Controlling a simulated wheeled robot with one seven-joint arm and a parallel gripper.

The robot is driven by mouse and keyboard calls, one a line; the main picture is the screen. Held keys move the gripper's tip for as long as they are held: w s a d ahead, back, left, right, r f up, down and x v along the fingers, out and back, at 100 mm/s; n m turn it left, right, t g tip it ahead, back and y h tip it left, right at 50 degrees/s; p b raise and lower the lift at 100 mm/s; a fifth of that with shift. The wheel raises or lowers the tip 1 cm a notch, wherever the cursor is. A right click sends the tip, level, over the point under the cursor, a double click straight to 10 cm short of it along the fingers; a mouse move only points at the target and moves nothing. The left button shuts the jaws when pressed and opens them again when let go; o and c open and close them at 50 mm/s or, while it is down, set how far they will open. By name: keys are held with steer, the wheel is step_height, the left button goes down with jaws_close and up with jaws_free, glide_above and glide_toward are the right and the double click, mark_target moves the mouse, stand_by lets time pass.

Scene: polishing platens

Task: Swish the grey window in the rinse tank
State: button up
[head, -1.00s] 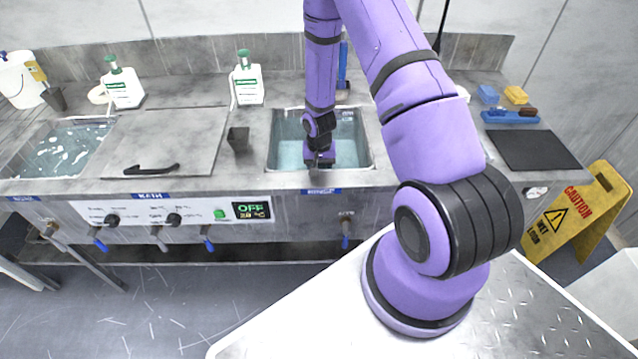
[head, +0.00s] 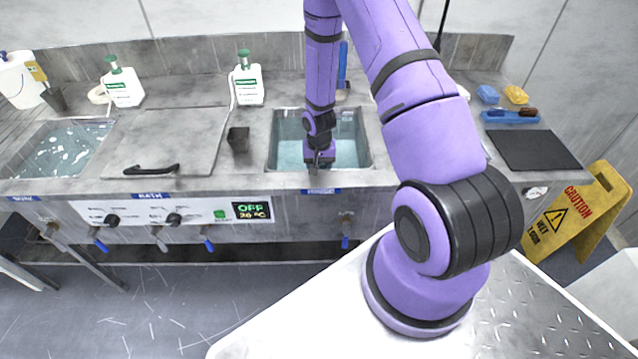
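The rinse tank (head: 352,158) is the open basin of clear bluish water in the middle of the steel bench, with a blue label on its front edge. My arm reaches down into it, and my gripper (head: 318,168) is over the front part of the tank, low near the water. The gripper's fingers are small and dark here, so I cannot tell whether they are open or shut. I cannot make out the grey window; it may be hidden by the gripper or the water.
Left of the tank are a dark cup (head: 238,140) and a lidded bath (head: 165,140). A soapy tank (head: 60,150) is at far left. White bottles (head: 248,84) stand behind. A black mat (head: 535,150), sponges (head: 488,95) and blue brush (head: 510,117) lie right. A yellow caution sign (head: 575,215) stands on the floor.

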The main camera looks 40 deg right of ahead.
steer(key=shift+f, duration=0.25)
step_height(320, 180, up, 12)
stand_by(1.3)
stand_by(0.6)
steer(key=shift+s+r, duration=0.1)
stand_by(0.6)
